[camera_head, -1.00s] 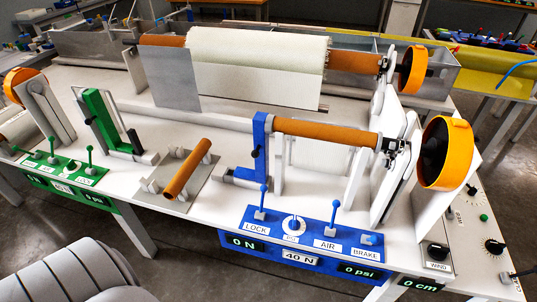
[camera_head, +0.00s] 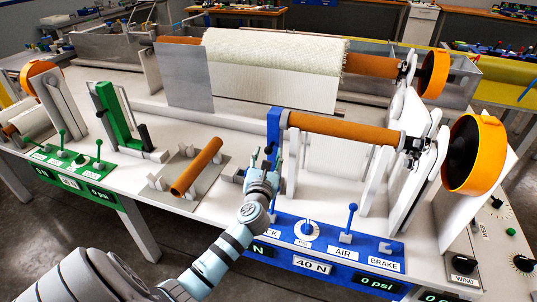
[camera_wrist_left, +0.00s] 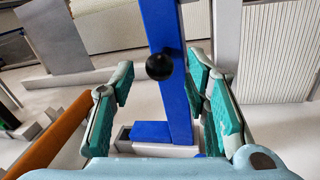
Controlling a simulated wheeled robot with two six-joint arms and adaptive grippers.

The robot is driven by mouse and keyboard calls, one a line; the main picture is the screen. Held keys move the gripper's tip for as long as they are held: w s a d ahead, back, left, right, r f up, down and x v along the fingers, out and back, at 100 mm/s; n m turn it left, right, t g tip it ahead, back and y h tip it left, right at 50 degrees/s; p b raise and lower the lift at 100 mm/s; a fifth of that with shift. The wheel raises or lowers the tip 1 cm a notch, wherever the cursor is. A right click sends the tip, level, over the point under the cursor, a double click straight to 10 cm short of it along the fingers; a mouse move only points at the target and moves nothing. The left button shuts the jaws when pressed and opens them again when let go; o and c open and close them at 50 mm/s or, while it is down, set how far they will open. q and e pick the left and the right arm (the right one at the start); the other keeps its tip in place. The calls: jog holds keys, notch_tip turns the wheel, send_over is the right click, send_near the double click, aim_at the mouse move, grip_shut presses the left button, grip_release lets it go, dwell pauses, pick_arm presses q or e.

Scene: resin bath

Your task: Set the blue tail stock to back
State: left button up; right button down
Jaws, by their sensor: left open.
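The blue tail stock (camera_head: 273,128) is an upright blue post at the left end of an orange-brown core (camera_head: 345,131). In the left wrist view its post (camera_wrist_left: 180,105) carries a black knob (camera_wrist_left: 159,66) and rises from a blue foot (camera_wrist_left: 150,132). My left gripper (camera_head: 264,163) is open at the tail stock's lower part. In the wrist view its teal-padded fingers (camera_wrist_left: 162,88) stand apart on either side of the post and knob, with no clear contact. In the head view the gripper hides much of the foot. My right gripper is not in view.
The blue control panel (camera_head: 325,240) with upright levers lies below and right of my left gripper. A loose brown core (camera_head: 196,167) rests on a cradle to the left. A green tail stock (camera_head: 118,118) stands farther left. The orange wheel (camera_head: 474,155) is at right.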

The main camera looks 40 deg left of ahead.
pick_arm(q)
jog(key=shift+w+a, duration=0.35)
jog(key=shift+w, duration=0.3)
jog(key=shift+w+a+r, duration=0.1)
jog(key=shift+w+a, duration=0.15)
jog(key=shift+w, duration=0.1)
grip_shut()
